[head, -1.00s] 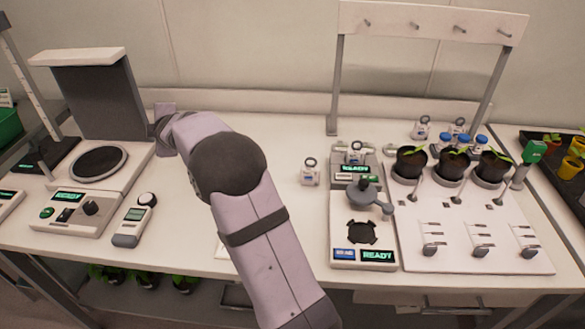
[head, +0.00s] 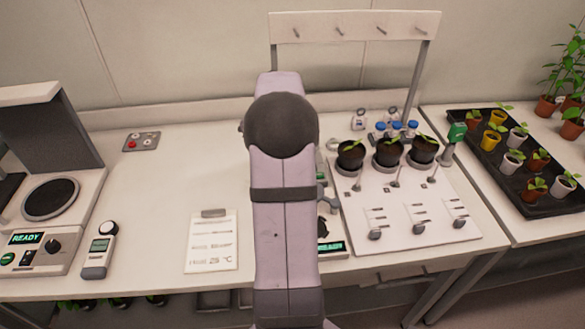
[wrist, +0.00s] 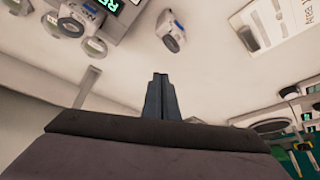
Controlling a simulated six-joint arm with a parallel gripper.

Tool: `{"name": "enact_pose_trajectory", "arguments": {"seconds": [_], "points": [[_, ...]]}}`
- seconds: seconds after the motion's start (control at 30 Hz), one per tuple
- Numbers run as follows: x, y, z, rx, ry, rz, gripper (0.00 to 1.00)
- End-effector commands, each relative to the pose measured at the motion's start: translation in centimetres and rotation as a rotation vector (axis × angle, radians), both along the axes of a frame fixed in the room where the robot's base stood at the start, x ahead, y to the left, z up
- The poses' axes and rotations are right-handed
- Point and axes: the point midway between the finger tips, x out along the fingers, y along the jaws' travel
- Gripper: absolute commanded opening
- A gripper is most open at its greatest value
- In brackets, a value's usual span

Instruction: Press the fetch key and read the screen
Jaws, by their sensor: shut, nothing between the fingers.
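I cannot pick out a key labelled fetch. My gripper shows in the wrist view (wrist: 160,95), its fingers shut with nothing between them, above the bench; in the head view my own arm hides it. A device with a green READY screen (head: 331,247) is mostly hidden behind my arm. In the wrist view a lit green screen (wrist: 112,5) is cut by the top edge, beside a small white tagged item (wrist: 170,30). A balance-like device at left shows a READY screen (head: 26,238) with a green button and a dark knob. A small grey button box (head: 141,141) has one red button.
A note sheet (head: 211,242), a handheld meter (head: 99,250) and a white panel (head: 405,232) with several levers and black pots lie on the bench. A peg rack (head: 355,24) stands behind. A seedling tray (head: 515,170) is at right.

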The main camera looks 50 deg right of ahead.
Motion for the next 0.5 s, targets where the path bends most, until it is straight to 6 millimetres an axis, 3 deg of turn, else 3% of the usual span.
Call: {"name": "enact_pose_trajectory", "arguments": {"seconds": [0.03, 0.2, 0.5], "points": [[-2.0, -1.0, 1.0, 0.079, -0.004, -0.039, 0.0], [-6.1, -2.7, 1.2, 0.279, -0.068, -0.071, 0.0], [-10.1, -4.7, 2.6, 0.446, -0.235, -0.093, 0.0]]}}
